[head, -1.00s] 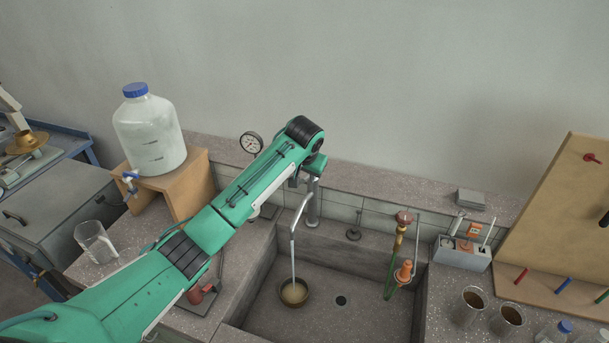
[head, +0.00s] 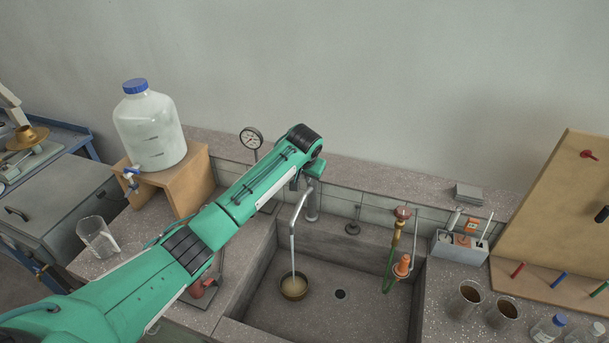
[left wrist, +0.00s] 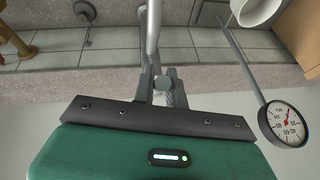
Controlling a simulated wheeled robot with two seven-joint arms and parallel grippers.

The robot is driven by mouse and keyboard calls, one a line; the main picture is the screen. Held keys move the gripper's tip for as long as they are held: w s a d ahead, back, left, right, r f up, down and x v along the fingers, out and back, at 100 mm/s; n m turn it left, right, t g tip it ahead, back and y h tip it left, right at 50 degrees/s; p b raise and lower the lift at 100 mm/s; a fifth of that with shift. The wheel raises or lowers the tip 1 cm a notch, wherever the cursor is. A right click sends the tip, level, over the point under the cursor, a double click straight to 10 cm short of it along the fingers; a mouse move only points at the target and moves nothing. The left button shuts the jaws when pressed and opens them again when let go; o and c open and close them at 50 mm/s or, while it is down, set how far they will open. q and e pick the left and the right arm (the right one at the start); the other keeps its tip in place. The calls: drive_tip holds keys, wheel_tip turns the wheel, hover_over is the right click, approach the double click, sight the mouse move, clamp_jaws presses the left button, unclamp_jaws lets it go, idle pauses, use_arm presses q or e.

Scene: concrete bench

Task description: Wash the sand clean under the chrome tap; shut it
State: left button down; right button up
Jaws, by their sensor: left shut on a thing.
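The chrome tap (head: 292,226) stands at the back of the sink with its bent spout over a small brown bowl. Water runs from the spout into the bowl (head: 283,295), which holds pale, sandy-looking contents on the sink floor. My left gripper (left wrist: 162,82) is shut on the upper part of the tap, seen close in the left wrist view. The arm hides the tap's top in the head view, so the exact part held is unclear. My right gripper is not in view.
The concrete sink (head: 340,320) has a drain (head: 340,294) right of the bowl. A pressure gauge (head: 251,138) stands close left of the tap. An orange-and-brass fitting with a green hose (head: 400,240) stands to the right. A large bottle (head: 149,130) is far left.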

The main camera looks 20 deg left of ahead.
use_arm(q)
drive_tip(key=shift+s+f+t+b, duration=0.35)
drive_tip(key=shift+f+t, duration=0.45)
drive_tip(key=shift+s+f+t+b, duration=0.1)
drive_tip(key=shift+f+t+b, duration=0.35)
drive_tip(key=shift+f+t, duration=0.15)
drive_tip(key=shift+t, duration=0.4)
drive_tip(key=c, duration=1.4)
unclamp_jaws()
drive_tip(key=shift+c, duration=0.2)
